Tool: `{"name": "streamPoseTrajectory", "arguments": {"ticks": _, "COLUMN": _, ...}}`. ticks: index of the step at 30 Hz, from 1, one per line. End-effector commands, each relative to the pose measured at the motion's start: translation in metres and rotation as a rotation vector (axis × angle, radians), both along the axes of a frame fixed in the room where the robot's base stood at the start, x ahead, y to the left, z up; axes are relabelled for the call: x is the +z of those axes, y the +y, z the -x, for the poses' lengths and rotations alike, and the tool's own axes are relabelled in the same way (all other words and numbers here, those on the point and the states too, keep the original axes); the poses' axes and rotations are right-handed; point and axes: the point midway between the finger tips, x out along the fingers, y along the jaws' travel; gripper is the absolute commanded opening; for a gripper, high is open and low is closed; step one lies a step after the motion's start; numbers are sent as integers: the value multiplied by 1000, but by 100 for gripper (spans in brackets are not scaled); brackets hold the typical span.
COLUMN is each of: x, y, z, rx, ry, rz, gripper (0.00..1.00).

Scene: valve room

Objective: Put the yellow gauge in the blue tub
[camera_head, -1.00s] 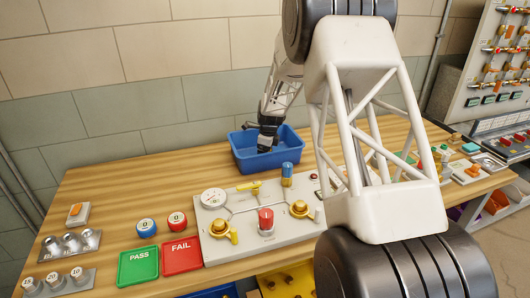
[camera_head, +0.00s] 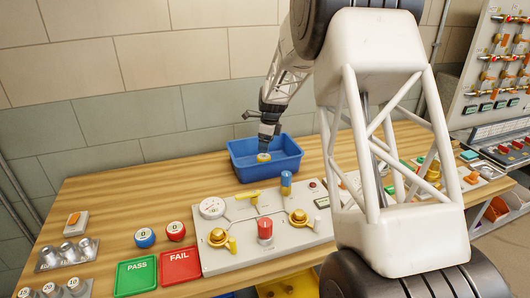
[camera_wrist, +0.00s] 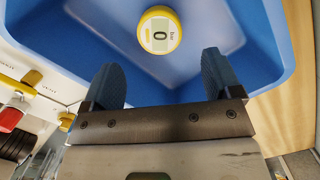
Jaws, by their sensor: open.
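The blue tub (camera_head: 280,168) stands at the back of the bench against the wall. The yellow gauge (camera_head: 264,157) shows within the tub's outline, just below my gripper (camera_head: 266,146). In the wrist view the gauge (camera_wrist: 159,30) has its white face, reading 0, turned to the camera, with the tub (camera_wrist: 275,75) around it. My gripper (camera_wrist: 160,80) is open and its two dark fingers are apart from the gauge. I cannot tell whether the gauge touches the tub's floor.
A white valve panel (camera_head: 290,242) stands in front of the tub. Blue (camera_head: 145,237) and red (camera_head: 175,231) gauges sit behind the green PASS (camera_head: 136,274) and red FAIL (camera_head: 180,266) plates at the left. Bare wood lies left of the tub.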

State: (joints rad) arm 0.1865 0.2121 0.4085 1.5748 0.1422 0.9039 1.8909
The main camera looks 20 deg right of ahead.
Motion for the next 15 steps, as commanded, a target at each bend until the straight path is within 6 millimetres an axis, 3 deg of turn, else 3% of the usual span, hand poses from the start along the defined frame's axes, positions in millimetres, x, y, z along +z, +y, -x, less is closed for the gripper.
{"name": "streamPoseTrajectory", "arguments": {"ticks": 6, "x": 26, "y": -3, "z": 2, "rx": 0, "ry": -1, "rz": 1, "gripper": 84}}
{"name": "streamPoseTrajectory", "arguments": {"ticks": 15, "x": 35, "y": -4, "z": 3, "rx": 0, "ry": 1, "rz": 0, "gripper": 84}}
